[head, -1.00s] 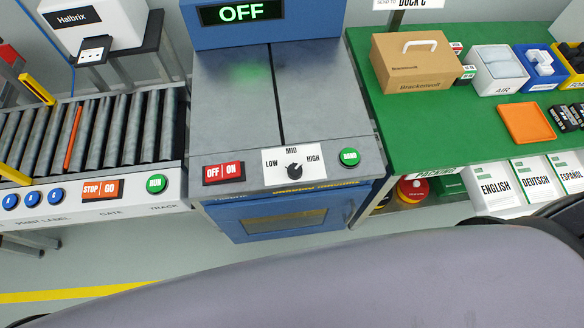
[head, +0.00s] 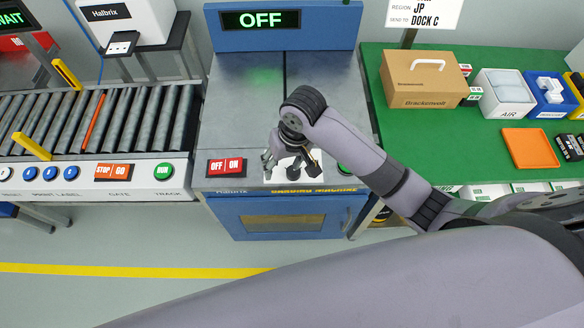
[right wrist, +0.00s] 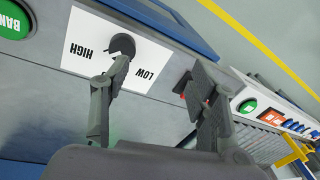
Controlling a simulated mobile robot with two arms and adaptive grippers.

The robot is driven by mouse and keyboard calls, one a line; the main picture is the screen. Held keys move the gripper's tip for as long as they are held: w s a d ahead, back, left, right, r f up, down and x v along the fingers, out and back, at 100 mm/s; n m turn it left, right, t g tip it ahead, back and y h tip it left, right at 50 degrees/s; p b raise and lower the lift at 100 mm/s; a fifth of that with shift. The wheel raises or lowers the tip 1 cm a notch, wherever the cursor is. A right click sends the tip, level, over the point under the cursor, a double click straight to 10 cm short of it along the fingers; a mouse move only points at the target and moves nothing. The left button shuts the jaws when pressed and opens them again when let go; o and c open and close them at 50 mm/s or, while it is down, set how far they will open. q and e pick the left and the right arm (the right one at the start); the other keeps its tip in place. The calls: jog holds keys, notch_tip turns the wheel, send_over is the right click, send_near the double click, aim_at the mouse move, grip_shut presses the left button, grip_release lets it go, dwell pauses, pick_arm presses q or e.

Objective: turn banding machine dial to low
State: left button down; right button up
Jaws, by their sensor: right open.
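The banding machine (head: 228,110) is blue with a grey top, and its screen (head: 261,20) reads OFF. Its dial (right wrist: 122,43) is a round dark knob on a white plate (right wrist: 80,52) with LOW and HIGH showing; MID and the pointer's direction cannot be made out. My right gripper (head: 290,164) is over the plate and hides the dial in the head view. In the right wrist view the right gripper (right wrist: 158,73) has its fingers apart with nothing between them. One finger overlaps the dial's edge; I cannot tell whether it touches. My left gripper is not in view.
A roller conveyor (head: 120,125) is on the left. A green table (head: 440,140) on the right holds a cardboard box (head: 425,78) and bins.

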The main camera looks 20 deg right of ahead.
aim_at(293, 171)
jog(key=w+d+r+m+g+h, duration=0.1)
jog(key=w+d+r+h, duration=0.15)
jog(key=r, duration=0.55)
jog(key=f, duration=1.1)
jog(key=d+f+p, duration=0.1)
jog(key=f, duration=0.5)
jog(key=shift+w+f, duration=0.15)
jog(key=shift+f, duration=0.1)
jog(key=shift+c, duration=0.4)
jog(key=c, duration=1.1)
